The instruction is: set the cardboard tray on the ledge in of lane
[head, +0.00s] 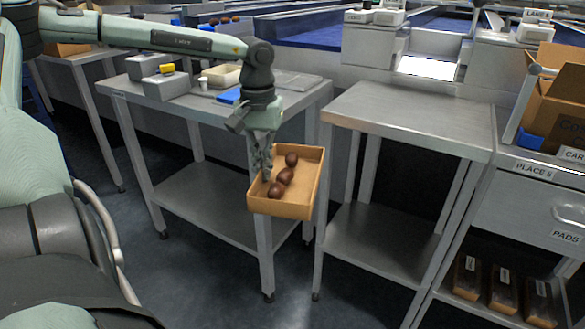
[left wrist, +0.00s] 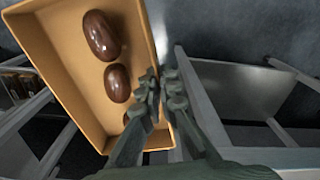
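The cardboard tray (head: 300,207) is a shallow tan box with three dark brown dates (head: 285,176) in it. It hangs in the air in front of the gap between two steel tables, slightly tilted. My left gripper (head: 263,170) points down and is shut on the tray's left wall in the head view. The left wrist view shows the fingers (left wrist: 160,97) on both sides of the wall of the tray (left wrist: 62,75). Part of one date is hidden behind a finger there. No readable label marks the ledge; a bright pale surface (head: 427,68) lies behind the middle table. My right gripper is out of view.
The middle steel table (head: 415,115) has a bare top. The left table (head: 150,118) holds grey devices, a blue item and a pale dish (head: 222,76). At right stand a cardboard carton (head: 560,95) and a bench labelled PLACE 5, with narrow boxes (head: 503,288) below.

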